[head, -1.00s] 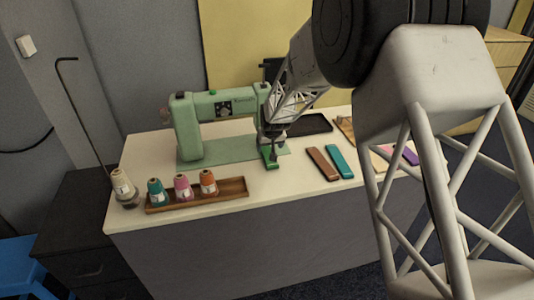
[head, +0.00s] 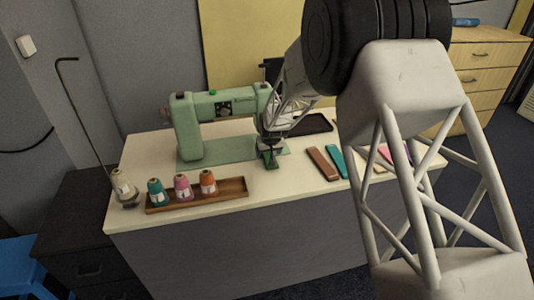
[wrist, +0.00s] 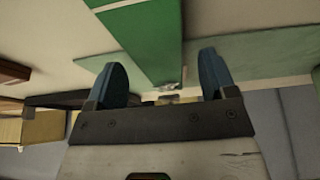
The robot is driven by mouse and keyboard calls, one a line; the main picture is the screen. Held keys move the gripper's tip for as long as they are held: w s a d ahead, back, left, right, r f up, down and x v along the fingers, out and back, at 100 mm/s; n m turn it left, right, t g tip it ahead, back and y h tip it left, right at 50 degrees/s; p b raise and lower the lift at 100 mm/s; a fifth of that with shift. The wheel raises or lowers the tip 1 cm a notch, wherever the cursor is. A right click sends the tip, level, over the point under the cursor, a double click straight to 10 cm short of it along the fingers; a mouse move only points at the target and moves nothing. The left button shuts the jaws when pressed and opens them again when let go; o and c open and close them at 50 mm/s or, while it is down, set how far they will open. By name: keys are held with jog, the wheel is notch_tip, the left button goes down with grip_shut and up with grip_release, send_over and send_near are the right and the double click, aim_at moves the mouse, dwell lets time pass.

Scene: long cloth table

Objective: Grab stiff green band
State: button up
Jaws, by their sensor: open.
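The green band (head: 271,164) lies at the front edge of the sewing machine's pale green base, partly hidden by my gripper in the head view. In the wrist view, the flat, straight green band (wrist: 148,38) runs from the top edge down to between my two blue fingers. My gripper (wrist: 162,68) is open, with one finger to each side of the band's near end. No clear contact shows. In the head view my gripper (head: 268,147) is small and dark, right over the band.
The sewing machine (head: 188,130) stands just left of my gripper. A brown band (head: 322,164) and a teal band (head: 338,161) lie to the right. A wooden tray (head: 232,196) with thread spools is at front left. A black tray (head: 312,124) lies behind.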

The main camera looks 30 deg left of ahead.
jog(key=shift+w+a+f, duration=0.1)
jog(key=shift+a+f, duration=0.05)
jog(key=shift+f, duration=0.3)
jog(key=shift+c, duration=0.3)
jog(key=c, duration=0.9)
